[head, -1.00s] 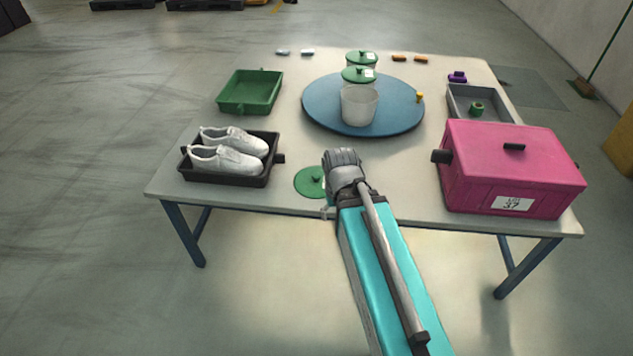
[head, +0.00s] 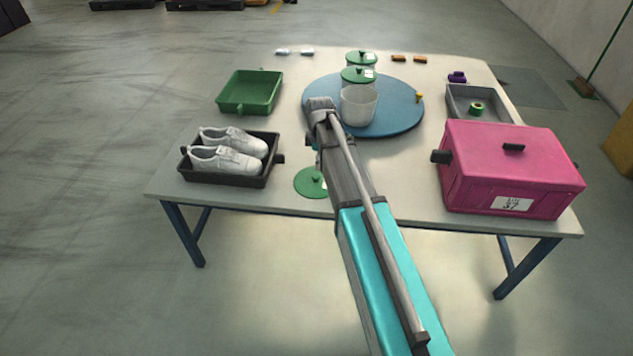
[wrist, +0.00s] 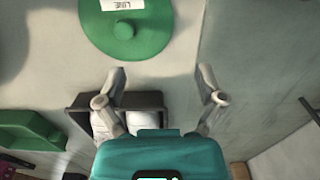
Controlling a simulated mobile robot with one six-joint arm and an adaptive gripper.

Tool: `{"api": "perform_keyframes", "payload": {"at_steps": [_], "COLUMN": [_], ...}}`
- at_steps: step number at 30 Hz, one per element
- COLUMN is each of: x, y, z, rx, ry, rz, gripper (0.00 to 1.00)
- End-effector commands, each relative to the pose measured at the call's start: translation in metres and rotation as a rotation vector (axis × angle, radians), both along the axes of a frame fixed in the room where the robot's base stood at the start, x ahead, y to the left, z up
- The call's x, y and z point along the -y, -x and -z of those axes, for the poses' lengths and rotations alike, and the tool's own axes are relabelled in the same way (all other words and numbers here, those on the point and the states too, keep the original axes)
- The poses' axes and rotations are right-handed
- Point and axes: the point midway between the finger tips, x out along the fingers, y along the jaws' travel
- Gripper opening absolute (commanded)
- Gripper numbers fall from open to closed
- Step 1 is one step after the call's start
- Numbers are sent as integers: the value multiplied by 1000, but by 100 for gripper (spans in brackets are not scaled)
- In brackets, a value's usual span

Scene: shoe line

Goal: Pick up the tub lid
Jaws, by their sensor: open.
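The loose green tub lid (head: 309,183) lies flat on the table near its front edge, right of the shoe tray. In the wrist view the round green lid (wrist: 148,38) shows at the top, with a knob and a white label; its far edge is cut off. My gripper (wrist: 160,72) is open and empty. Its fingers are spread below the lid in the wrist picture, apart from it. In the head view my arm hides most of the gripper.
A black tray (head: 222,180) with white shoes stands left of the lid. A green tray (head: 249,92) is behind it. The blue disc (head: 400,120) lies at mid-table. A pink crate (head: 510,170) and grey tray (head: 455,100) stand on the right.

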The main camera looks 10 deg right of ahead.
Motion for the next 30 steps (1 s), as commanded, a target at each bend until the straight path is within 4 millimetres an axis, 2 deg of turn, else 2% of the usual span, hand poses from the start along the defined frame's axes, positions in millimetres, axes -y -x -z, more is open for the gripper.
{"api": "perform_keyframes", "payload": {"at_steps": [1, 3, 9, 23, 30], "x": [0, -1, -1, -2, -2], "y": [-20, -34, -59, -64, -63], "z": [0, 0, 0, 0, 7], "rx": [0, 0, 0, 0, 0], "ry": [0, 0, 0, 0, 0], "rz": [-65, -153, -320, -367, -367], "gripper": [88, 88, 88, 88, 88]}}
